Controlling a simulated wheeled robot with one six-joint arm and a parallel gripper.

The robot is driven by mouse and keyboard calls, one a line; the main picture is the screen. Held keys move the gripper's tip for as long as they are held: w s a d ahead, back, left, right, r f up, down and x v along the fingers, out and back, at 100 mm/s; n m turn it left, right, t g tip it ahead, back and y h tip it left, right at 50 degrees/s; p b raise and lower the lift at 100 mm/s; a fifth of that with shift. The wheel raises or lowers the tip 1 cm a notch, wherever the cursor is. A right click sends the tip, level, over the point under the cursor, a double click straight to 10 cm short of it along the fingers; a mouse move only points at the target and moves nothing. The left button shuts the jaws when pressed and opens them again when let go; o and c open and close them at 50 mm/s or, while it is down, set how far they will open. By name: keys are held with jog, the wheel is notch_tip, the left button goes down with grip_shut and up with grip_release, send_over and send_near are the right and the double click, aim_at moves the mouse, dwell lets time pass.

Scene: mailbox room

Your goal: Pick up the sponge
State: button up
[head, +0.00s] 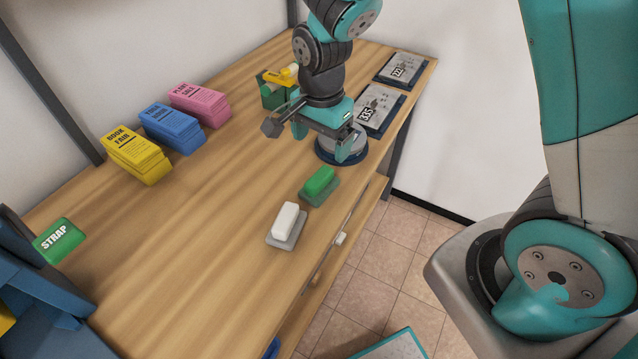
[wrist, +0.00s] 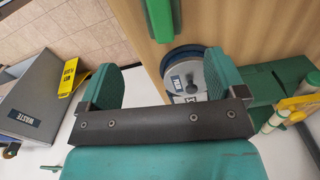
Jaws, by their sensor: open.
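A bright green block (head: 320,180), which looks like the sponge, lies on a darker green base near the table's front edge. A white block (head: 286,217) on a grey base lies just nearer; I cannot fully tell which block is the sponge. My gripper (head: 325,146) is open and empty, above and beyond the green block, over a round tin (head: 341,148). In the wrist view my gripper (wrist: 164,72) has its fingers wide apart, with the tin (wrist: 190,76) beyond them. A green strip (wrist: 157,18) at the top edge is probably the green block, cut off.
The wooden table (head: 190,240) has free room left of the blocks. Yellow (head: 137,155), blue (head: 172,128) and pink (head: 200,106) card stacks stand along the wall. A green box (head: 273,92) with yellow-handled items and dark-edged boards (head: 402,68) stand behind. A grey waste bin (wrist: 35,95) shows left.

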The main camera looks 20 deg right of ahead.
aim_at(319, 176)
jog(key=f+p, duration=0.2)
jog(key=f, duration=1)
jog(key=shift+a+f, duration=0.2)
jog(key=c, duration=1)
